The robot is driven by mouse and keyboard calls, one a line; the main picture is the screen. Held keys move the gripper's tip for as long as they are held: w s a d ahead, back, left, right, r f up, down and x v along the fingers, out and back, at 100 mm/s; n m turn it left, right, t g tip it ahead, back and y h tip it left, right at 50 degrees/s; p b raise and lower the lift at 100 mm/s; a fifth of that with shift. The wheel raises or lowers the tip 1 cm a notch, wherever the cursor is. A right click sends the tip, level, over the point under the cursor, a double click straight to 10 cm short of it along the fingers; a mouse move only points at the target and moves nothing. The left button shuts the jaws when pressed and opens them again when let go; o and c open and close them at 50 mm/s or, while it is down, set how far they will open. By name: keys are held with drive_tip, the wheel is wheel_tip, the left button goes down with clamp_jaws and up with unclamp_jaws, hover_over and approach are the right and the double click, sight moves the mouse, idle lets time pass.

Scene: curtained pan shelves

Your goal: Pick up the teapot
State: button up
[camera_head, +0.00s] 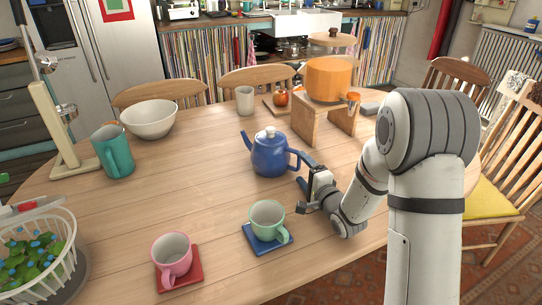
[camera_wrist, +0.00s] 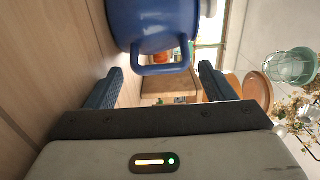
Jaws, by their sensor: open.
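The blue teapot (camera_head: 270,154) stands upright near the middle of the wooden table. Its spout points left and its handle points right, towards my gripper (camera_head: 306,174). My gripper is low over the table, just right of the teapot, with its jaws open and empty. In the wrist view the teapot (camera_wrist: 155,22) shows at the top, turned sideways by the camera's tilt. Its handle (camera_wrist: 160,68) lies ahead, between the two open fingers (camera_wrist: 157,82), and neither finger appears to touch it.
A green cup (camera_head: 267,219) on a blue coaster and a pink cup (camera_head: 172,255) on a red coaster stand in front. An orange pot (camera_head: 329,78) sits on a wooden stand (camera_head: 308,122) behind. A teal mug (camera_head: 113,152) and white bowl (camera_head: 149,118) are left. Table between is clear.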

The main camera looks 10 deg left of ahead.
sight(297, 162)
drive_tip(key=x, duration=0.4)
drive_tip(key=shift+w+a, duration=0.25)
drive_tip(key=shift+w, duration=0.05)
drive_tip(key=c, duration=1.5)
drive_tip(key=shift+r, duration=0.1)
drive_tip(key=shift+c, duration=0.7)
drive_tip(key=shift+r, duration=0.1)
